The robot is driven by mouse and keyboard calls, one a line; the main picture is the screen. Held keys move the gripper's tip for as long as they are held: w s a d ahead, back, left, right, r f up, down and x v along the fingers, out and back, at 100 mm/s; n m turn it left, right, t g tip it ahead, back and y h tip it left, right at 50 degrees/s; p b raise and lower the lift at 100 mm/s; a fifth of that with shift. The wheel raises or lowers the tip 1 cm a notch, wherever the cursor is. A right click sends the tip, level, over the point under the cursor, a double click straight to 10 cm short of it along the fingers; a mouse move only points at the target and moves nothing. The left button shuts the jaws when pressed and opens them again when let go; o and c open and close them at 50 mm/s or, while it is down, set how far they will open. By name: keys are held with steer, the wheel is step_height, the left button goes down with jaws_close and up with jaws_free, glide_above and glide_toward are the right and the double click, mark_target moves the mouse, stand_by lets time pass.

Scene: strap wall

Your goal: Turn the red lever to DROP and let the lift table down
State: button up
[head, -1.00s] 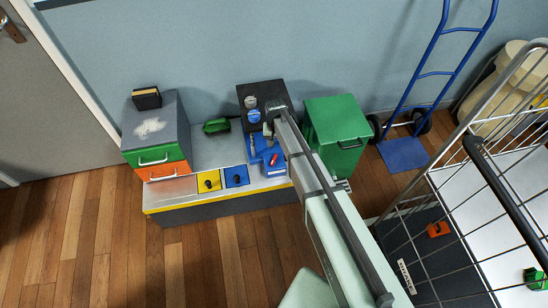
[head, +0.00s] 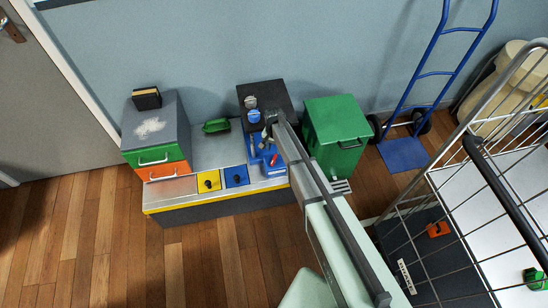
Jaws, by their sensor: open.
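The red lever (head: 273,160) is a small red bar on the blue lift table unit (head: 279,170), at the right end of the low grey bench. My gripper (head: 267,138) hangs from the end of my arm above the back of the blue unit, just behind the lever in the picture. It is open, and I see nothing held in it. Its fingers are small and partly hidden by my arm, which also covers the right part of the blue unit. I cannot read any DROP marking or tell how high the table stands.
On the bench are a black block with round knobs (head: 283,94), yellow (head: 208,182) and blue (head: 236,176) panels, a green scoop (head: 216,126) and a drawer unit (head: 155,130). A green bin (head: 336,125) stands close right. A wire cage (head: 470,190) is farther right.

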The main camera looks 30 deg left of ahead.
mark_target(274, 159)
step_height(274, 159, down, 8)
stand_by(0.4)
steer(key=shift+c, duration=0.4)
jaws_close()
